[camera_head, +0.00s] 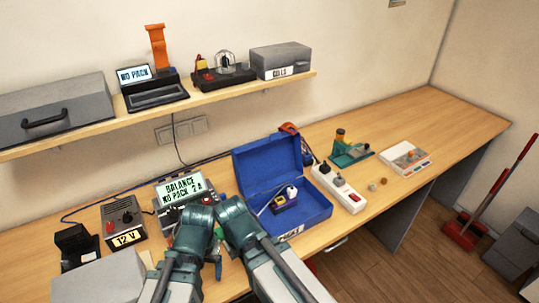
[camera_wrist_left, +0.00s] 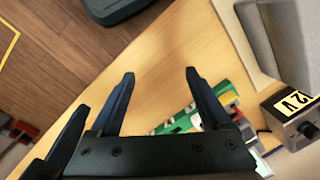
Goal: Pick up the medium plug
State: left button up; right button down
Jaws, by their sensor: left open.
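I cannot make out for sure which thing is the medium plug. My left gripper (camera_wrist_left: 158,82) is open and empty in the left wrist view, its dark fingers spread above the wooden bench top near its front edge. A green and white piece with red parts (camera_wrist_left: 190,118) lies behind and beside the right-hand finger, partly hidden by it. In the head view my two arms reach in close together at the front of the bench and hide what lies under them. The jaws of my right gripper are hidden.
A blue open case (camera_head: 262,212) stands right of my arms. A display reading BALANCE NO PACK (camera_head: 181,188) and a 12 V supply (camera_head: 124,217) stand left. The bench's far right is mostly clear.

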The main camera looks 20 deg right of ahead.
aim_at(291, 191)
jog(key=i+l, duration=0.1)
jog(key=l, duration=0.35)
jog(key=i+l, duration=0.15)
jog(key=l, duration=0.3)
jog(key=i+l, duration=0.1)
jog(key=l, duration=0.3)
jog(key=z, duration=0.05)
